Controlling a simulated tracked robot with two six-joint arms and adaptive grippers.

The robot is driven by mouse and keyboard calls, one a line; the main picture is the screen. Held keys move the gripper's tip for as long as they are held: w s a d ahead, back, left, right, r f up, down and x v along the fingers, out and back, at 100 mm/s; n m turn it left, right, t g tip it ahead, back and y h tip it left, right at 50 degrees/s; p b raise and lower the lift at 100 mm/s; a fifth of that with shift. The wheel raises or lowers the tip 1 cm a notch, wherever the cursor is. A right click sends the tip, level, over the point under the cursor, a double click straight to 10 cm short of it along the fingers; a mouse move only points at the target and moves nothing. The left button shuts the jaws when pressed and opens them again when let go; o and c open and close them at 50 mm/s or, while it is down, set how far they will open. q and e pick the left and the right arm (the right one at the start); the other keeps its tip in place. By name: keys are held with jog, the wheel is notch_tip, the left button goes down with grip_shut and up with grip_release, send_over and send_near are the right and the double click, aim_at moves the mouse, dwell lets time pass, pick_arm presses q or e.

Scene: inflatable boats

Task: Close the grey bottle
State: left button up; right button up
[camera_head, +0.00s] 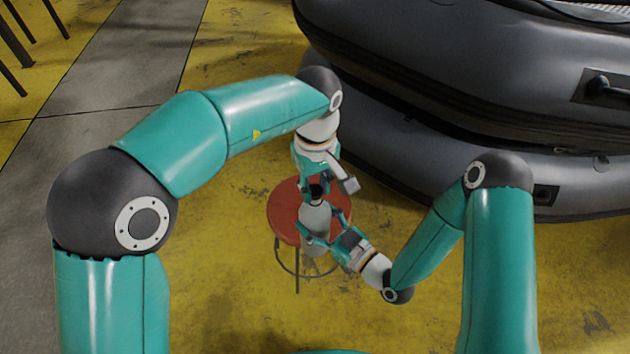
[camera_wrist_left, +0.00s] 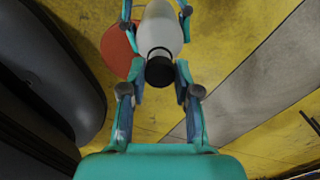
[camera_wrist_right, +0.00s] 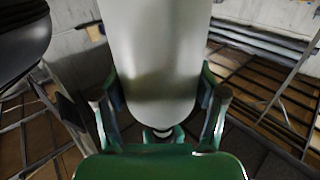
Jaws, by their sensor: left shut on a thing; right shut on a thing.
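The grey bottle (camera_head: 314,218) is held upright or nearly so, with its neck up, in front of and above the red stool (camera_head: 281,215). My right gripper (camera_head: 318,238) is shut on the bottle's body from the right. The bottle fills the middle of the right wrist view (camera_wrist_right: 155,55), between the fingers. My left gripper (camera_head: 316,188) is above the bottle, pointing down, shut on the black cap (camera_wrist_left: 160,70). The cap is in line with the bottle's neck, at its top. I cannot tell whether it is seated or a small gap remains.
Large dark grey inflatable boats (camera_head: 440,150) are stacked at the right and back, close to both arms. The yellow floor (camera_head: 225,250) is clear left of the stool. Dark metal legs (camera_head: 15,50) stand at the far upper left.

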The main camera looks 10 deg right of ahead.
pick_arm(q)
jog(key=shift+f, duration=0.65)
dwell(0.5)
jog(key=m, duration=0.9)
jog(key=shift+a+m, duration=0.15)
jog(key=shift+m, duration=0.25)
jog(key=o, duration=0.7)
jog(key=shift+r, duration=2.25)
jog(key=shift+c, duration=0.5)
